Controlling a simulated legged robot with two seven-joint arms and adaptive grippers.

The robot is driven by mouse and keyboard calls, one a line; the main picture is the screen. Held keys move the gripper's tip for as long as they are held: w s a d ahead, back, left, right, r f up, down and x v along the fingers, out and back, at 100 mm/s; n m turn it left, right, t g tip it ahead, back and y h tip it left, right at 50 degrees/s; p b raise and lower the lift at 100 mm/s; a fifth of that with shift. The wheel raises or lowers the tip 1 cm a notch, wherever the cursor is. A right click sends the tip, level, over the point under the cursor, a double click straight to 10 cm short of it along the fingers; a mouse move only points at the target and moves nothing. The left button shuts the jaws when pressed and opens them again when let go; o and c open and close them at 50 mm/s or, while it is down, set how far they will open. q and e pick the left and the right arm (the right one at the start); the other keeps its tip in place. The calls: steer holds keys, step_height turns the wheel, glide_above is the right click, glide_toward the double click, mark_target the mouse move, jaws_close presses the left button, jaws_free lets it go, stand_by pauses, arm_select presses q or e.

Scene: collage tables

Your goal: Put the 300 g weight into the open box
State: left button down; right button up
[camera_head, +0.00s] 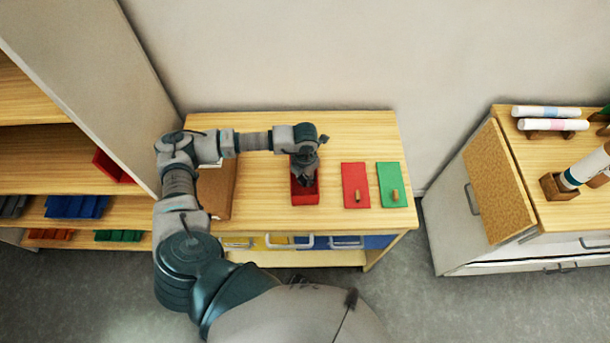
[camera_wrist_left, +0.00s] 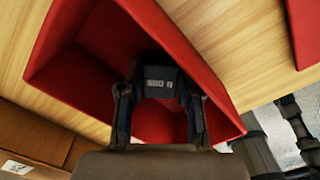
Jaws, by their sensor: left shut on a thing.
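The open red box (camera_head: 305,198) stands on the wooden table, left of two flat lids. It also fills much of the left wrist view (camera_wrist_left: 95,95). My left gripper (camera_head: 306,176) reaches down into the box from above. In the left wrist view its fingers (camera_wrist_left: 158,100) are shut on a dark weight (camera_wrist_left: 158,77) with pale lettering, too blurred to read surely. The weight is within the box walls; I cannot tell whether it touches the floor of the box. The head view hides the weight behind the gripper. My right gripper is not in view.
A red lid (camera_head: 355,180) and a green lid (camera_head: 388,178), each with a wooden knob, lie right of the box. A brown cardboard box (camera_head: 222,200) stands to the left under my arm. The table's (camera_head: 360,125) back strip is clear. A shelf unit (camera_head: 70,150) stands at the left.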

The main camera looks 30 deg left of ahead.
mark_target(304, 176)
arm_select(q)
steer(key=shift+f, duration=0.1)
steer(key=c, duration=1.1)
jaws_free()
steer(key=shift+a, duration=0.15)
steer(key=shift+o, duration=0.2)
steer(key=shift+a, duration=0.15)
steer(key=shift+r, duration=0.55)
step_height(304, 176, up, 11)
steer(key=shift+b, duration=0.3)
